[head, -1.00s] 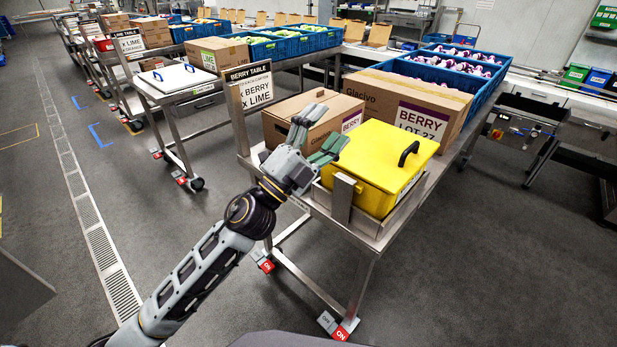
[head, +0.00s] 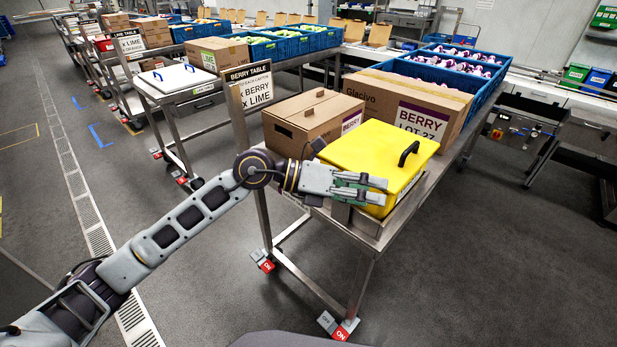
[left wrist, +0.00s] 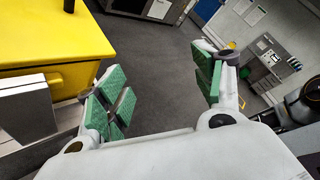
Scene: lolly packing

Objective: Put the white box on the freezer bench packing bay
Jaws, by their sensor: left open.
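A white box (head: 177,79) with two blue handles on top sits on the near end of a metal table at the upper left in the head view, well away from my gripper. My left gripper (head: 386,190) is open and empty in front of the near side of a yellow box (head: 375,150). In the left wrist view, the left gripper (left wrist: 163,88) has its green-padded fingers spread, with floor between them. The yellow box (left wrist: 50,40) is beside it on the left. I cannot tell which surface is the freezer bench packing bay. My right gripper is in neither view.
The yellow box stands on the berry table's near end (head: 425,185), with brown cartons (head: 305,118) and blue crates (head: 425,68) behind. A berry sign (head: 250,87) stands at the table's left. Open floor (head: 470,270) lies at the right, and a drain strip runs along the left.

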